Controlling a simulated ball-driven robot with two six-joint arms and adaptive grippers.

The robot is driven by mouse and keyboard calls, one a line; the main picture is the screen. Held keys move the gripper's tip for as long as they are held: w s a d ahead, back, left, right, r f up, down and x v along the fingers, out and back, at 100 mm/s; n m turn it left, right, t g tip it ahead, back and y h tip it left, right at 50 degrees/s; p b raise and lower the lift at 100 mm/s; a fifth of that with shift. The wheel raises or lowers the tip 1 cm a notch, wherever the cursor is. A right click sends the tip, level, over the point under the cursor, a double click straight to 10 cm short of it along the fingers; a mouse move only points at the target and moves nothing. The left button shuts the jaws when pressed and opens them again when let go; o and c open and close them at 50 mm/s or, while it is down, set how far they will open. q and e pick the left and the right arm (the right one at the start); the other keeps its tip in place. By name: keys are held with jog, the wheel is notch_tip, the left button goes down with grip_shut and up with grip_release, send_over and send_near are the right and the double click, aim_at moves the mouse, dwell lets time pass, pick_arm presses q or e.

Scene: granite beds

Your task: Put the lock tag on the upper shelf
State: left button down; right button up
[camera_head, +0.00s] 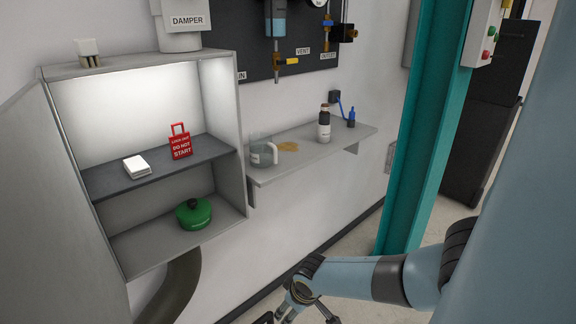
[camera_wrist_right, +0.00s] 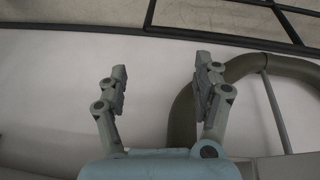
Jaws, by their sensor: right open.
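The red lock tag (camera_head: 181,147) stands upright on the dark upper shelf (camera_head: 212,151) of the open grey cabinet, toward the shelf's right side. Its white lettering faces out, and it touches no gripper. My right gripper (camera_head: 297,316) is at the bottom edge of the head view, below and to the right of the cabinet, partly cut off. In the right wrist view the right gripper (camera_wrist_right: 160,75) is open, with nothing between its fingers. My left gripper is in neither view.
A white block (camera_head: 137,166) lies left of the tag on the upper shelf. A green round object (camera_head: 194,213) sits on the cabinet floor (camera_head: 150,247). A wall shelf (camera_head: 318,153) holds a jug (camera_head: 263,153) and bottles. A dark duct (camera_head: 178,290) runs below the cabinet; a teal post (camera_head: 425,130) stands right.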

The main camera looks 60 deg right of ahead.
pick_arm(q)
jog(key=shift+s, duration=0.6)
pick_arm(e)
jog(key=s+a+f+n, duration=0.1)
jog(key=s+a+f, duration=0.3)
jog(key=s, duration=0.5)
jog(key=s+a+f+g, duration=0.1)
jog(key=s+a+f, duration=0.2)
jog(key=s, duration=0.6)
jog(key=s+a+f+n+g+y, duration=0.1)
jog(key=s+a+f, duration=0.3)
jog(key=s+a, duration=0.3)
jog(key=shift+s+f+n, duration=0.3)
jog(key=shift+s+f, duration=0.05)
jog(key=shift+s, duration=0.9)
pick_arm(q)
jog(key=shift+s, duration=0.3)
pick_arm(e)
jog(key=shift+a, duration=0.15)
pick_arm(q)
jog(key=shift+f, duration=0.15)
pick_arm(e)
jog(key=shift+f, duration=0.1)
